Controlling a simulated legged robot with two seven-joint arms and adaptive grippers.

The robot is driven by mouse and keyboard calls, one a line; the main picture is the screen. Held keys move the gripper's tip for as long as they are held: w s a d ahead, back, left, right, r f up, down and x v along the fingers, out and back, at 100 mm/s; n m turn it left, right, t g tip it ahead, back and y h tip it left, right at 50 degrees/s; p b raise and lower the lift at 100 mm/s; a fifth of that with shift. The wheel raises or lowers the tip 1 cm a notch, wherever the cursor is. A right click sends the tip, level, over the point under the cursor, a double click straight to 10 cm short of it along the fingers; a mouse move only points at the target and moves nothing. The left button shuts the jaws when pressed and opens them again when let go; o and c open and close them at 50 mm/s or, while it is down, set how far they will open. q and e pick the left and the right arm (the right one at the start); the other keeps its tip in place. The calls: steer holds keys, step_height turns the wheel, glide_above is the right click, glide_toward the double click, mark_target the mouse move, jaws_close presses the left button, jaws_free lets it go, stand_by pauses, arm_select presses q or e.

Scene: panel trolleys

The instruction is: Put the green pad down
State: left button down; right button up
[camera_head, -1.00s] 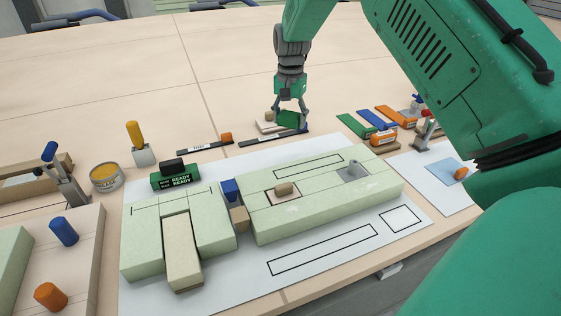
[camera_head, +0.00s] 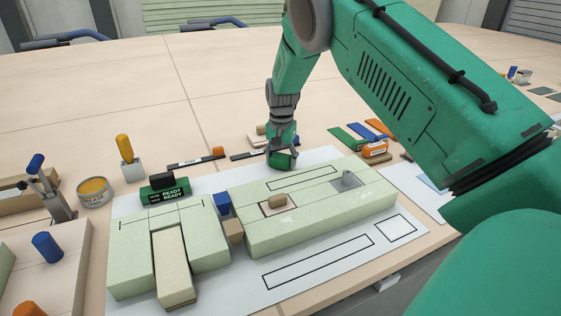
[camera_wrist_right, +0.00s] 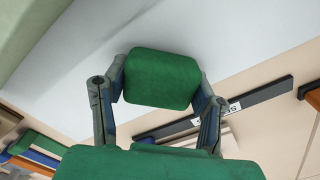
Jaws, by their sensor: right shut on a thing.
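My right gripper (camera_head: 281,160) is shut on the green pad (camera_wrist_right: 162,78), with one finger on each side of it in the right wrist view. In the head view the pad (camera_head: 284,158) is partly hidden by the gripper. It is just behind the far edge of the long pale green block (camera_head: 320,218), near the far edge of the white sheet (camera_head: 330,268). In the wrist view pale sheet shows behind the pad. I cannot tell whether the pad touches anything beneath. My left gripper is not in view.
Dark labelled strips (camera_head: 195,162) lie behind the sheet. Green, blue and orange strips (camera_head: 362,132) lie to the right of the gripper. A black and green READY box (camera_head: 165,190), a yellow-handled tool (camera_head: 125,148) and a tin (camera_head: 94,190) stand at left.

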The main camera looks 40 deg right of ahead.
mark_target(284, 154)
steer(key=shift+d+f, duration=0.2)
steer(key=shift+d, duration=0.05)
steer(key=o, duration=1.1)
steer(key=shift+d+f, duration=0.15)
steer(key=shift+d, duration=0.15)
steer(key=shift+o, duration=0.7)
steer(key=shift+s+d+f, duration=0.1)
steer(key=shift+d+f, duration=0.05)
steer(key=shift+d, duration=0.15)
steer(key=shift+a, duration=0.45)
steer(key=shift+r, duration=0.4)
step_height(284, 154, up, 10)
steer(key=shift+d+r+p, duration=0.15)
steer(key=shift+r+p, duration=0.1)
steer(key=shift+p, duration=0.95)
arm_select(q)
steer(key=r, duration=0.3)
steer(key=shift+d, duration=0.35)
arm_select(e)
steer(key=shift+r, duration=0.65)
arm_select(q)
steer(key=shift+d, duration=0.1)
arm_select(e)
steer(key=shift+d+f, duration=0.1)
